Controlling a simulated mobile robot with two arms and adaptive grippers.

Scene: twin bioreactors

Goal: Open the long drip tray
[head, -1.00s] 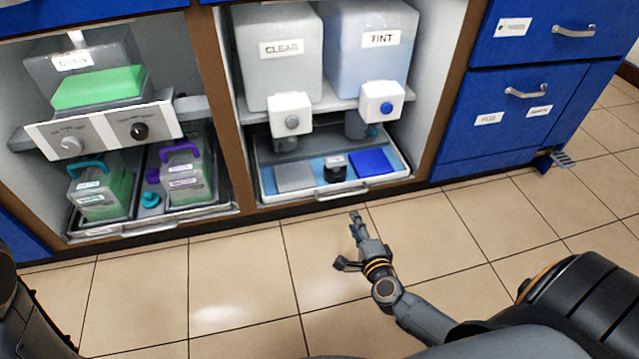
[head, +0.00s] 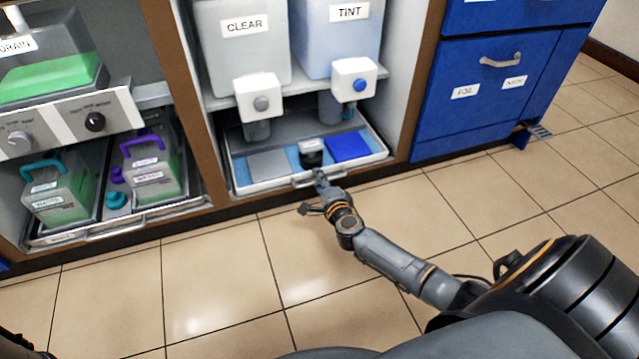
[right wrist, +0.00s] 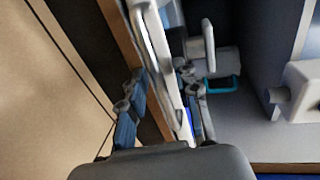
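A shallow white-rimmed drip tray (head: 245,188) sits low in the right bay, under the CLEAR and TINT containers. Its front handle (head: 305,182) faces the floor side. My right gripper (head: 318,180) is at this handle. In the right wrist view, the fingers of my right gripper (right wrist: 163,95) are apart, one on each side of the pale handle (right wrist: 168,68); I cannot tell whether they touch it. A second tray (head: 75,238) with its own front handle lies in the left bay under the handled bottles. My left gripper is not in view.
The right tray holds a grey pad (head: 268,165), a blue block (head: 348,147) and a small dark-and-white item (head: 311,152). White dispensers (head: 258,93) hang above it. Blue drawers (head: 480,95) stand at right. The tiled floor (head: 230,270) in front is clear.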

